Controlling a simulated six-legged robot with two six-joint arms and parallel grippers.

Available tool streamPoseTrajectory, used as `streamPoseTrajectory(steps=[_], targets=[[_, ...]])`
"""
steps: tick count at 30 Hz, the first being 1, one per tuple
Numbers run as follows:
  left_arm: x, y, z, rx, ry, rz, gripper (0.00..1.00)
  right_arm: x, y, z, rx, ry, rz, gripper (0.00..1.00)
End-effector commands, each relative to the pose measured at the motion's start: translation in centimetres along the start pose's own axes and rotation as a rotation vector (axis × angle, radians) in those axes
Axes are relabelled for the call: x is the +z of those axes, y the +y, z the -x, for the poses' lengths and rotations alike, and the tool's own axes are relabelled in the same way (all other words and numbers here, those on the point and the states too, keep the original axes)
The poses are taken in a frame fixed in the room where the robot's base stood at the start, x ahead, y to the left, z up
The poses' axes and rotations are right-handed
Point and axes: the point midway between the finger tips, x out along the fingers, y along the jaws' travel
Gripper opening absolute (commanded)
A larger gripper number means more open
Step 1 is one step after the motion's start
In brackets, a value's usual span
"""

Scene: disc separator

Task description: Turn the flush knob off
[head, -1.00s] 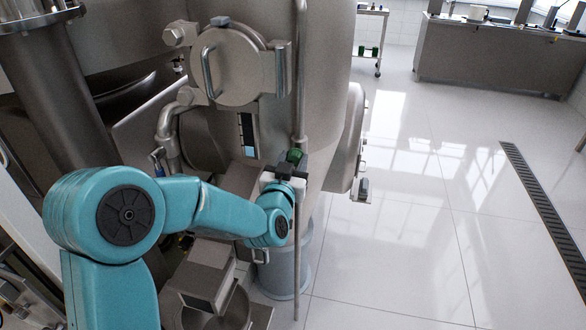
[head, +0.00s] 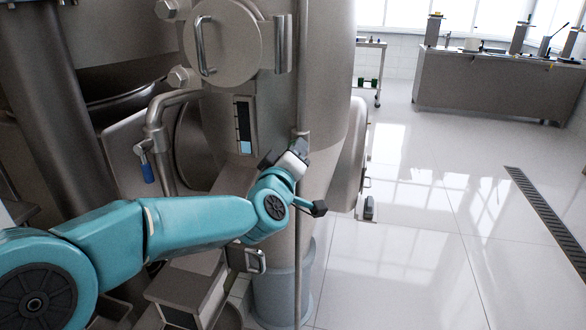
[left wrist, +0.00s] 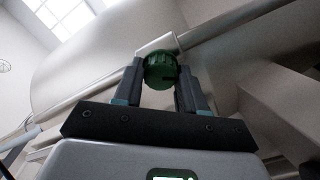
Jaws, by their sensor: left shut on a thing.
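The green ribbed flush knob (left wrist: 160,70) sits between the two dark fingers of my left gripper in the left wrist view, with a finger against each side. In the head view my left gripper (head: 299,149) is at the vertical pipe on the front of the steel separator (head: 325,110). It is shut on the knob, which the gripper hides in that view. The gripper is tilted, with its fingers pointing up and to the right. I cannot read the knob's setting. My right gripper is not in view.
A round hatch with a handle (head: 222,40) and a narrow gauge panel (head: 244,125) are above and left of the gripper. A blue-handled valve (head: 148,172) is at left. The tiled floor (head: 420,240) at right is clear, with a drain grate (head: 545,215). A bench (head: 490,88) stands far back.

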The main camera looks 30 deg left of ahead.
Motion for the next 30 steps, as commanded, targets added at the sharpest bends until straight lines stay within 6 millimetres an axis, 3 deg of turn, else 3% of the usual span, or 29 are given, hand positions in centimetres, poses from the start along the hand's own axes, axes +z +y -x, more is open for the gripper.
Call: streamPoseTrajectory(steps=[3, 12, 30], targets=[[0.3, -0.4, 0.0, 0.002, 0.001, 0.108, 0.10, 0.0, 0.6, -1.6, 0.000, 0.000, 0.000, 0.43], [0.2, -0.2, 0.0, 0.001, 0.000, 0.336, 0.10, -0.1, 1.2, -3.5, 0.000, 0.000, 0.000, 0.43], [0.0, -0.1, 0.0, -0.001, 0.000, 0.502, 0.10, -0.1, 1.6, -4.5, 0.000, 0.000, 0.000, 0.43]])
